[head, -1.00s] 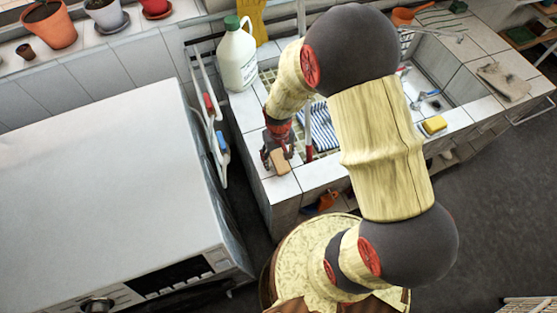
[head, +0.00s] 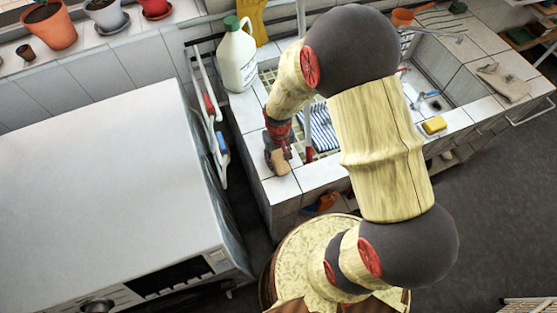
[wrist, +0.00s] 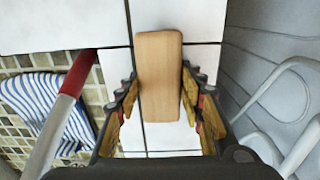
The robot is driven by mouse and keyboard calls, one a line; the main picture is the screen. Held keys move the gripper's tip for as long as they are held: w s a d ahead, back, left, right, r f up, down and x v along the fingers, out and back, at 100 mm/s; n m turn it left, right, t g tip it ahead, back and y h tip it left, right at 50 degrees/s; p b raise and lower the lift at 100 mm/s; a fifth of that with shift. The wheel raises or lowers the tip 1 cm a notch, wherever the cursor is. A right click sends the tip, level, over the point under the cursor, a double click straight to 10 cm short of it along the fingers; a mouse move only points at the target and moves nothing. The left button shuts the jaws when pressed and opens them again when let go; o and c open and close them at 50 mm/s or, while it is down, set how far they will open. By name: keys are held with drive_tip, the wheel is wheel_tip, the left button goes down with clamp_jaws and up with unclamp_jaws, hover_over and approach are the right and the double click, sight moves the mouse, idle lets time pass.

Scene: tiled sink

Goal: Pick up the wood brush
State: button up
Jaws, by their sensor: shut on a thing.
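The wood brush (head: 281,164) is a plain tan wooden block at the left front corner of the tiled counter. In the wrist view the brush (wrist: 158,62) lies lengthwise between the fingers over white tiles; its underside is hidden. My gripper (head: 277,157) points down at it, and in the wrist view my gripper (wrist: 158,92) has a finger on each side of the block. It is shut on the brush, which is at the tile surface or very close to it; I cannot tell whether it touches.
A white jug (head: 237,58) with a green cap stands behind my gripper. A red and grey rail (wrist: 68,105) and a blue-striped cloth (wrist: 40,100) lie left in the wrist view. A white drying rack (head: 208,120) hangs to the left. A yellow sponge (head: 434,125) sits far right.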

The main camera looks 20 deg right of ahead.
sight(279, 159)
drive_tip(key=shift+r, duration=0.6)
wheel_tip(279, 159, up, 2)
drive_tip(key=shift+r+p, duration=0.25)
drive_tip(key=shift+p, duration=0.35)
drive_tip(key=s+r, duration=0.2)
drive_tip(key=s+d+r+p, duration=0.1)
drive_tip(key=s+r, duration=0.1)
drive_tip(key=r, duration=0.1)
drive_tip(key=shift+s+d+r, duration=0.15)
drive_tip(key=shift+s+r, duration=0.1)
drive_tip(key=shift+s, duration=0.05)
drive_tip(key=s+d+r+p, duration=0.1)
drive_tip(key=s+d+r, duration=0.1)
drive_tip(key=s, duration=0.7)
drive_tip(key=shift+r+p, duration=0.3)
drive_tip(key=shift+r, duration=0.6)
drive_tip(key=shift+d, duration=0.1)
drive_tip(key=o, duration=0.6)
drive_tip(key=shift+d, duration=0.1)
drive_tip(key=c, duration=0.4)
